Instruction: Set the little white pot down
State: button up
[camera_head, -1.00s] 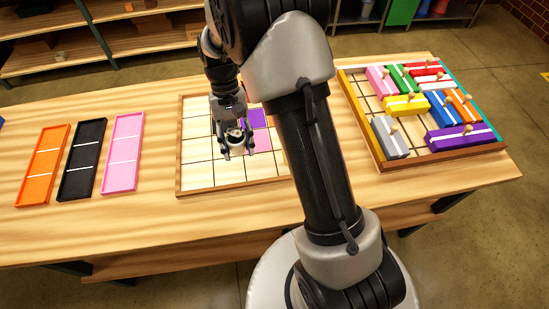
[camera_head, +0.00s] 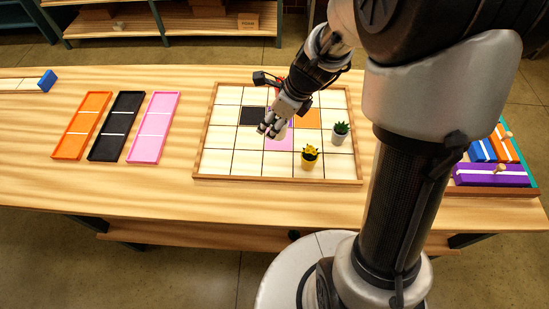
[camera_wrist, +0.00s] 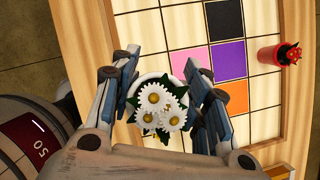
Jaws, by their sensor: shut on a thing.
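The little white pot (camera_wrist: 143,88) holds white daisies with yellow centres (camera_wrist: 163,106). My gripper (camera_wrist: 165,90) is shut on it, with a finger on each side. In the head view my gripper (camera_head: 269,130) is over the middle of the wood-framed grid board (camera_head: 210,126), and the pot is mostly hidden behind the fingers. In the wrist view the pot appears over pale cells beside the pink cell (camera_wrist: 190,62). I cannot tell whether its base touches the board.
A yellow pot (camera_head: 309,161) and a grey pot with a green plant (camera_head: 340,138) stand on the board's right part. A red pot (camera_wrist: 277,54) stands at its far side. Orange (camera_head: 82,125), black (camera_head: 115,126) and pink (camera_head: 153,127) trays lie left. Purple block (camera_head: 490,176) is right.

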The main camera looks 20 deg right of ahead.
notch_tip(320, 180, down, 16)
jog(key=b, duration=0.8)
jog(key=shift+r, duration=0.15)
jog(key=o, duration=1.4)
